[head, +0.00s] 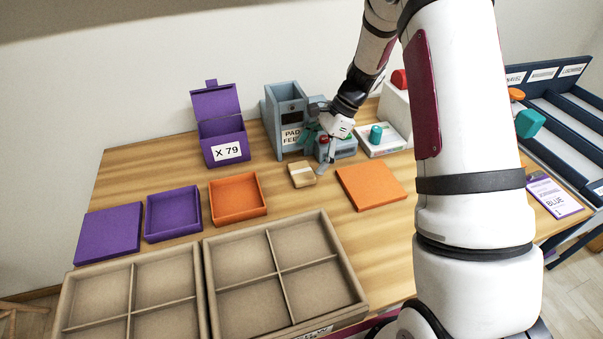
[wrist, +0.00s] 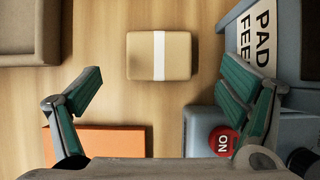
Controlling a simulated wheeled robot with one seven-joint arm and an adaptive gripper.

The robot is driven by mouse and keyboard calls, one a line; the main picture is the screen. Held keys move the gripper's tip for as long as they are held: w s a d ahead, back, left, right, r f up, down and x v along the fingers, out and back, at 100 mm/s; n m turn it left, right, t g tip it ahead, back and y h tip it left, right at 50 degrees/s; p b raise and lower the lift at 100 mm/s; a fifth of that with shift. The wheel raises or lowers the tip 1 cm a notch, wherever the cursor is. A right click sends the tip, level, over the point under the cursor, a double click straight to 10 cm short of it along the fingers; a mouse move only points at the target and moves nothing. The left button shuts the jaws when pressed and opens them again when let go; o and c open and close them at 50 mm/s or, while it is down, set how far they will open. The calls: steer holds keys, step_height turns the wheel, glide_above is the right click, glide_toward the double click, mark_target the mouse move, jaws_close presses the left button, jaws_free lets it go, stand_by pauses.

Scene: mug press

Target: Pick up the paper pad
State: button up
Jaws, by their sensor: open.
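The paper pad (head: 302,174) is a small tan block with a white band around its middle, flat on the wooden table in front of the pad feeder. In the wrist view the pad (wrist: 174,57) lies ahead of the fingers, centred between them sideways. My gripper (head: 319,150) is just behind and right of the pad in the head view. The wrist view shows my gripper (wrist: 160,90) open and empty, with its green-lined fingers spread wide and apart from the pad. The whole pad shows in the wrist view.
An orange lid (head: 372,187) lies right of the pad, an orange tray (head: 238,210) left. Divided tan trays (head: 203,290) fill the front. Bare wood surrounds the pad.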

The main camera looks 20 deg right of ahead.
mark_target(302, 171)
steer(key=x, duration=0.5)
steer(key=c, duration=0.9)
